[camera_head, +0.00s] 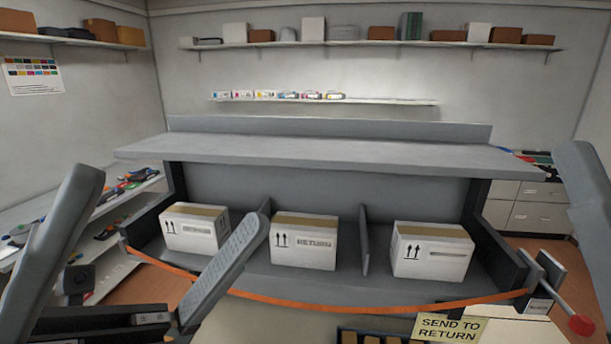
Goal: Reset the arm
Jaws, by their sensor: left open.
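My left gripper (177,197) is close to the camera at the lower left. Its two grey fingers stand wide apart and point up and away, with nothing between them. The right-hand one has a ribbed face and covers part of the shelf bay and the left box. Its dark body shows at the bottom left. At the right edge, one grey finger-like piece, seemingly of my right gripper (590,205), is cut off by the picture's edge. Whether that gripper is open or shut does not show.
Three white boxes (303,245) stand in divided bays under a grey shelf (320,155). An orange strap (330,304) hangs across the front. A "SEND TO RETURN" sign (449,328) is at the bottom. Small cartridges (288,95) line a wall shelf. Drawers (530,205) stand at right.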

